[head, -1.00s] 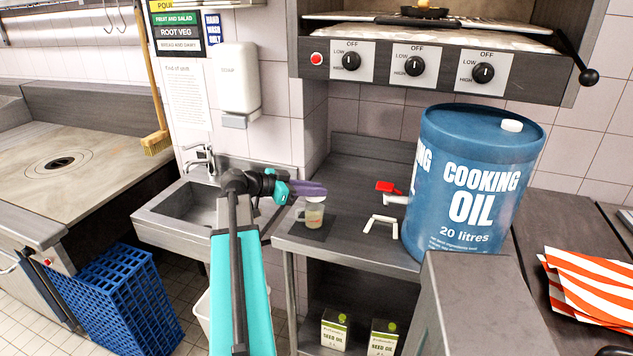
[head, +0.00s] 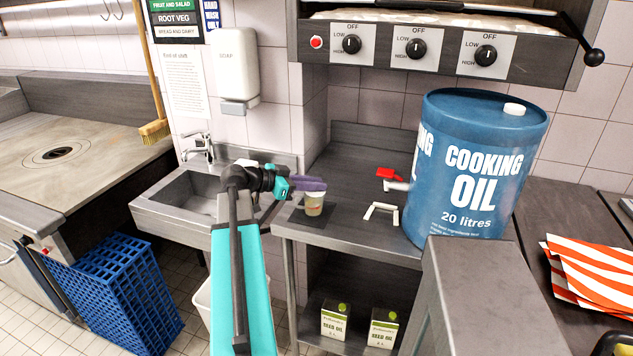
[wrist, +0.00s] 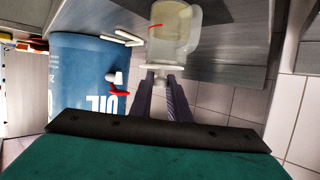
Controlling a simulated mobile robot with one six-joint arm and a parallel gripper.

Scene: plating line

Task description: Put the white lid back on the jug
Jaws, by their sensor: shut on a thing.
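The jug (head: 313,207) is clear with a pale yellow content. It stands upright on a dark mat on the steel counter. In the wrist view, which is upside down, the jug (wrist: 172,32) is just beyond my fingers, with its handle to the right. My gripper (head: 312,184) has purple fingers and is over the jug's top. In the wrist view my gripper (wrist: 161,76) is shut on the white lid (wrist: 161,68), seen edge-on at the jug's rim. I cannot tell whether the lid touches the rim.
A blue cooking oil drum (head: 475,165) with a red-handled tap (head: 389,173) stands right of the jug. A white bracket-like piece (head: 381,213) lies between them. A sink (head: 190,204) is on the left. A grill unit (head: 440,45) hangs above.

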